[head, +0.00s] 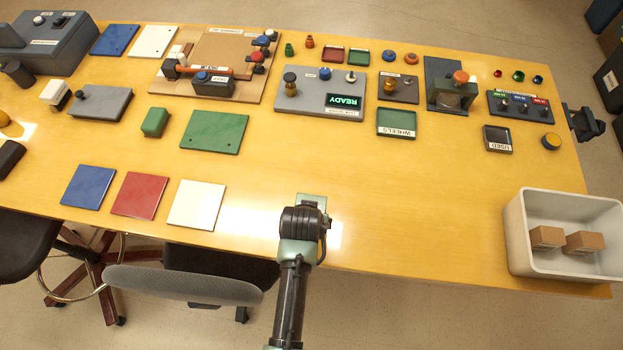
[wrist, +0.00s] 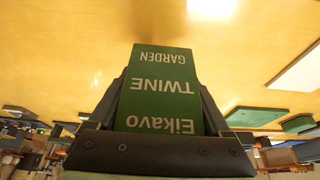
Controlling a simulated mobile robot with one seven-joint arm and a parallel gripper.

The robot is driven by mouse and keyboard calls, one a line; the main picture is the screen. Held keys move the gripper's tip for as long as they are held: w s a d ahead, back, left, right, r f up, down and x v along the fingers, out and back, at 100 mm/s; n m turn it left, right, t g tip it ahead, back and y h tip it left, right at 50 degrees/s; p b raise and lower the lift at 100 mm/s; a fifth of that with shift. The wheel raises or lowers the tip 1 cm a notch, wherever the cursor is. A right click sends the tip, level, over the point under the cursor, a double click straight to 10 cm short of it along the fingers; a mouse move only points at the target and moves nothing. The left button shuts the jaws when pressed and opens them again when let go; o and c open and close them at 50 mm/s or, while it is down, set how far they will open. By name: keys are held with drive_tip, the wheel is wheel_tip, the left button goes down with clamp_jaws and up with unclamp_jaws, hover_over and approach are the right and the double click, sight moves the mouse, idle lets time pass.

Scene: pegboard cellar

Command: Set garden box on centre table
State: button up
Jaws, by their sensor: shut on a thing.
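A green box (wrist: 160,65) printed "Eikavo TWINE GARDEN" is in the wrist view, its lettering upside down. My gripper (wrist: 164,90) is shut on it, with one dark finger on each side. In the head view my arm end (head: 304,222) is over the near edge of the long yellow wooden table (head: 400,210), and the box is hidden there. I cannot tell how far the box is from the tabletop.
A white tile (head: 197,205), red tile (head: 140,195) and blue tile (head: 88,187) lie left of my arm. A green plate (head: 214,132) lies behind them. A whitish bin (head: 515,232) with two brown boxes stands at right. The table between my arm and the bin is clear.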

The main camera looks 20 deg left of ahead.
drive_tip(key=shift+w+f, duration=0.1)
drive_tip(key=shift+f, duration=2.45)
drive_tip(key=shift+f, duration=0.15)
drive_tip(key=o, duration=1.3)
drive_tip(key=shift+r, duration=0.6)
drive_tip(key=v, duration=1.1)
drive_tip(key=shift+s, duration=0.3)
drive_tip(key=shift+d, duration=0.1)
